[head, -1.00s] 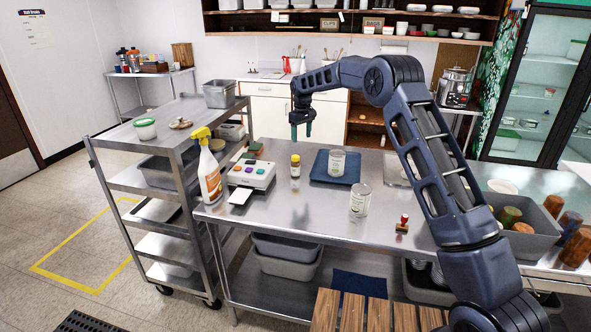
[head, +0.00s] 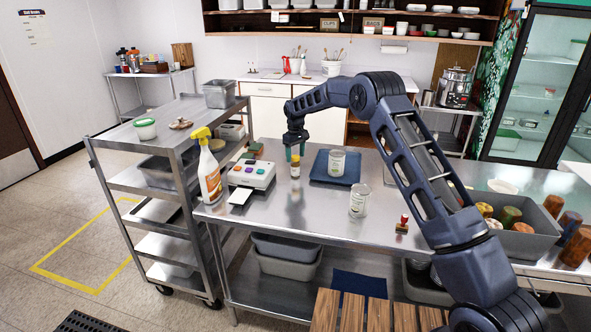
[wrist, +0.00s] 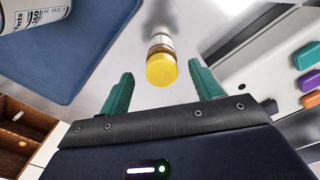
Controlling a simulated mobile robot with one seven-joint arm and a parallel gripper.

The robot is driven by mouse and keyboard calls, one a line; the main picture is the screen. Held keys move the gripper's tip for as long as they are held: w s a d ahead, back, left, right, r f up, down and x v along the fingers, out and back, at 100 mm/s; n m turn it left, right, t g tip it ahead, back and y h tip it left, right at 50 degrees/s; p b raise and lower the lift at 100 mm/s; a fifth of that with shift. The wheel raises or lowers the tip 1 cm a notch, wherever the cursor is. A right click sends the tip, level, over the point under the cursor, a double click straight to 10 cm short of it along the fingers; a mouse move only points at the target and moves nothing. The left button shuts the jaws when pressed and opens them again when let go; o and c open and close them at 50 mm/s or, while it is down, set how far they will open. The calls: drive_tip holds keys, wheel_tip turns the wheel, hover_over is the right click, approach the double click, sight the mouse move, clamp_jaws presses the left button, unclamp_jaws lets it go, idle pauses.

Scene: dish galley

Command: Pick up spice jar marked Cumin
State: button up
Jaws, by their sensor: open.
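A small spice jar (head: 295,170) with a yellow lid and pale label stands upright on the steel table in the head view. In the wrist view the same jar (wrist: 161,68) is seen from above, lid nearest; its label is too small to read. My gripper (head: 295,152) is open and empty, just above the jar in the head view. In the wrist view its two green fingers (wrist: 162,84) lie on either side of the lid, with gaps on both sides. I cannot tell whether the fingertips have come down to the lid's height.
A white device with coloured buttons (head: 252,174) stands close left of the jar. A blue tray (head: 321,175) with a labelled can (head: 337,162) lies close right. Another can (head: 359,200) and a red-handled stamp (head: 403,225) stand farther right. A spray bottle (head: 208,170) stands at the left.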

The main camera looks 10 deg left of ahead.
sight(295, 167)
drive_tip(key=shift+s+f, duration=0.2)
drive_tip(key=shift+f, duration=1.65)
drive_tip(key=c, duration=1.1)
